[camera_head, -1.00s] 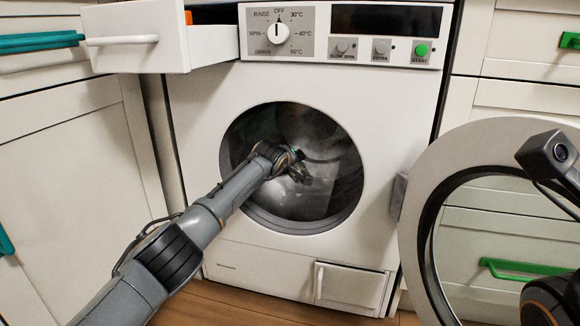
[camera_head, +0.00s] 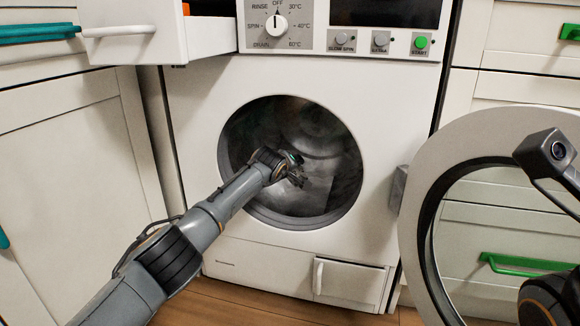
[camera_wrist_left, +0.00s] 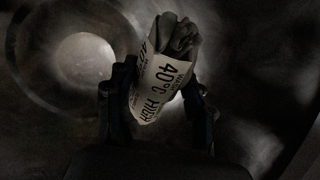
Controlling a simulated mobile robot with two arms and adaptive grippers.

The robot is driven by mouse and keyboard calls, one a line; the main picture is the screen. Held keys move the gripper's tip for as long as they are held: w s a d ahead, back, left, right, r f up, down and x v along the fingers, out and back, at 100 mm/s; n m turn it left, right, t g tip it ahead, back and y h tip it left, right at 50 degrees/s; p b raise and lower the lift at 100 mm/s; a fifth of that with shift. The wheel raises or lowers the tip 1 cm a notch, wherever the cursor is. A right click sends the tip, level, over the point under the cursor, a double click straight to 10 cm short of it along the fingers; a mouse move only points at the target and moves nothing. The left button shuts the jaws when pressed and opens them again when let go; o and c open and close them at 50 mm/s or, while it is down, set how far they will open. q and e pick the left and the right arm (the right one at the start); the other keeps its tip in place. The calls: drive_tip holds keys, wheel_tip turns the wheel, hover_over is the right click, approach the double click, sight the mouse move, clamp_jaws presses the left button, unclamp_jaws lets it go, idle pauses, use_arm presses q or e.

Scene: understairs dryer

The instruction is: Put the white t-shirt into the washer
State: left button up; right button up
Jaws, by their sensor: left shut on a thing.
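The washer (camera_head: 190,130) stands ahead with its round door (camera_head: 418,190) swung open to the right. My left arm reaches through the opening, and its gripper (camera_head: 297,178) is inside the drum (camera_head: 325,150). In the left wrist view the gripper (camera_wrist_left: 158,110) is shut on a bunched cloth (camera_wrist_left: 178,35) wrapped in a white printed band reading "40°C HIGH". In the dim light the cloth looks grey; I take it as the white t-shirt. The head view hardly shows it. My right gripper's fingers are out of view; only part of that arm shows at the right edge.
The detergent drawer (camera_head: 130,45) is pulled out at the upper left, above my left arm. The opening's rim (camera_head: 226,160) surrounds the forearm. A small flap (camera_head: 350,283) at the washer's lower front stands slightly open. Cabinets flank both sides.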

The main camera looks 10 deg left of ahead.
sight(289, 179)
use_arm(q)
drive_tip(key=shift+f+b, duration=0.95)
drive_tip(key=shift+f, duration=1.05)
drive_tip(key=o, duration=1.3)
drive_tip(key=shift+s, duration=0.1)
drive_tip(key=shift+s+r, duration=0.35)
drive_tip(key=v, duration=1.1)
drive_tip(key=shift+f, duration=0.15)
